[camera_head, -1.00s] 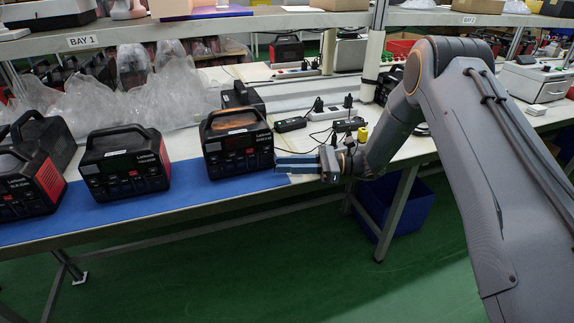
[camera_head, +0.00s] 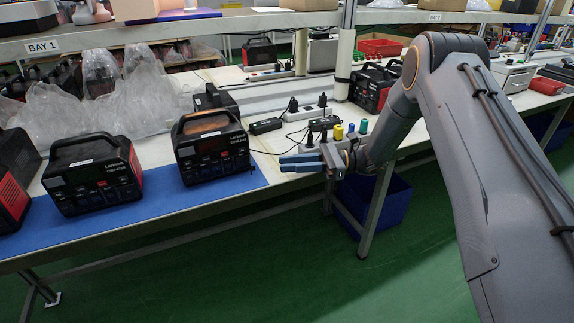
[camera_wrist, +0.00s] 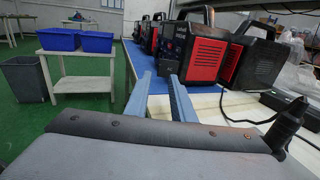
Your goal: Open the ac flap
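Black power stations with carry handles and red sides stand in a row on a blue mat (camera_head: 150,215). The one nearest my gripper (camera_head: 212,148) has a front panel with labels and sockets; it also shows in the wrist view (camera_wrist: 172,45). A second (camera_head: 92,176) stands to its left, a third (camera_head: 12,198) is cut by the left edge. I cannot make out an AC flap on any front. My gripper (camera_head: 285,162) is right of the nearest station, apart from it, pointing left. In the wrist view its blue fingers (camera_wrist: 160,77) are parted and empty.
Clear plastic bags (camera_head: 110,100) lie behind the stations. A shelf (camera_head: 200,28) overhangs the bench. A blue bin (camera_head: 375,205) sits below. The green floor in front is clear.

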